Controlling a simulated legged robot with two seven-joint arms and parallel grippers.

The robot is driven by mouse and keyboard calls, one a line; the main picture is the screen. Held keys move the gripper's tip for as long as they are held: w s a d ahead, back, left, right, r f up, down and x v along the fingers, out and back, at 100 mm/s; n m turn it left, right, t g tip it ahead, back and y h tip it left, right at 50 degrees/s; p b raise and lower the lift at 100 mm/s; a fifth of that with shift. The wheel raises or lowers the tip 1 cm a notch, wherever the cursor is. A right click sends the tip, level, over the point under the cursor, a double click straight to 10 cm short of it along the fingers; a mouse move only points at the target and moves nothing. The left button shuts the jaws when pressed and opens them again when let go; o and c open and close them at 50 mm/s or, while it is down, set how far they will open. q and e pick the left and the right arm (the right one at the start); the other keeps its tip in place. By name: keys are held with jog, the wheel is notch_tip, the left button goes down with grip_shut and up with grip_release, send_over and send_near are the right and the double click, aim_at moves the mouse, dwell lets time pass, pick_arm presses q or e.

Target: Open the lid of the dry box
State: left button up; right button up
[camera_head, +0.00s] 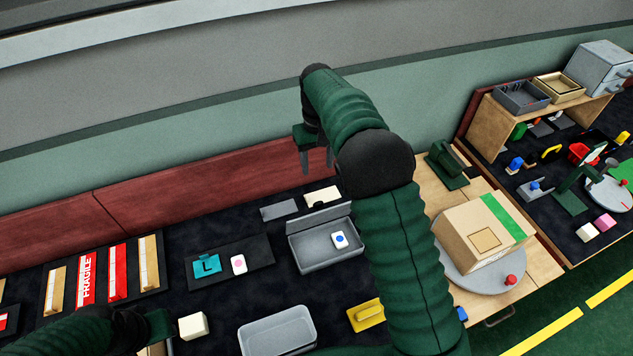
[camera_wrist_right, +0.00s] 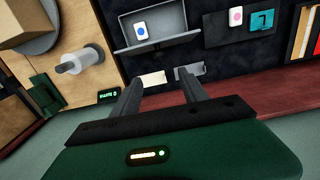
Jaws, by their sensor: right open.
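The dry box (camera_head: 308,262) is a grey box on the dark worktop, left of my right forearm in the head view. Its lid (camera_head: 318,217) stands raised along the back edge, and the inside shows. A white piece with a blue dot (camera_head: 340,240) lies inside. The box also shows at the top of the right wrist view (camera_wrist_right: 125,38). My right gripper (camera_head: 316,170) is open and empty, above and behind the box, apart from the lid. Its two fingers also show in the right wrist view (camera_wrist_right: 161,85). My left gripper (camera_head: 160,328) is at the lower left, its jaws unclear.
A cream block (camera_head: 323,196) and grey plate (camera_head: 279,208) lie behind the box. A dark mat (camera_head: 215,275) with teal and white pieces lies left. A grey tray (camera_head: 277,335) and yellow piece (camera_head: 367,314) are in front. A carton (camera_head: 475,235) stands right. A red wall (camera_head: 150,210) runs behind.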

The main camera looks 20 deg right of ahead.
aim_at(319, 213)
notch_tip(319, 213, down, 16)
jog(key=shift+s+d+r+p, duration=0.1)
jog(key=shift+s+p, duration=0.05)
jog(key=shift+p, duration=0.75)
jog(key=shift+f, duration=0.6)
grip_shut()
